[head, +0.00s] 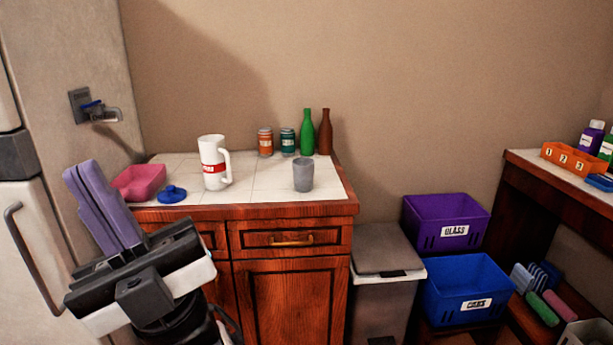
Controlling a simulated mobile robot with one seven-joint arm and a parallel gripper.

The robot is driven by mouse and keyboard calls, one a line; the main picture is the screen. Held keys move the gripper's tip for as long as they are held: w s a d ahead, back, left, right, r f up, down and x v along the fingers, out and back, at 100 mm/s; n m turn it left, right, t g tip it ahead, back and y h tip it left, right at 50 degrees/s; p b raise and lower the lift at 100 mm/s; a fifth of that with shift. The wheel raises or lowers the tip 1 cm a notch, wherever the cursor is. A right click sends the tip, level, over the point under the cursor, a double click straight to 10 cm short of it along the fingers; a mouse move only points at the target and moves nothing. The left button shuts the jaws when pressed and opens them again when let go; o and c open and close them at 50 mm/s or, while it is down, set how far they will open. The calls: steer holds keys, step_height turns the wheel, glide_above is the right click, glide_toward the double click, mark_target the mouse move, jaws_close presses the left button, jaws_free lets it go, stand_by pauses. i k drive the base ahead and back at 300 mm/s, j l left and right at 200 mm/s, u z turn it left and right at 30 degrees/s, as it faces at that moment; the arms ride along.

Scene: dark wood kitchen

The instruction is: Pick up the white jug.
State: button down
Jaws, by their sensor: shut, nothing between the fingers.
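The white jug (213,172) stands upright on the tiled counter top, with a red band around its body and its handle on the right side. My gripper (82,170) is at the lower left of the head view, in front of and to the left of the counter. Its purple fingers are together and point up and to the left. It holds nothing and is apart from the jug. The jug is in plain view.
A pink tub (139,183) and a blue lid (172,194) lie left of the jug. A grey cup (303,175) stands to its right. Two jars (265,142), a green bottle (307,133) and a brown bottle (325,133) stand behind. A bin (385,265) is right of the cabinet.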

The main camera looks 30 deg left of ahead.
mark_target(215, 158)
steer(key=u, duration=1.35)
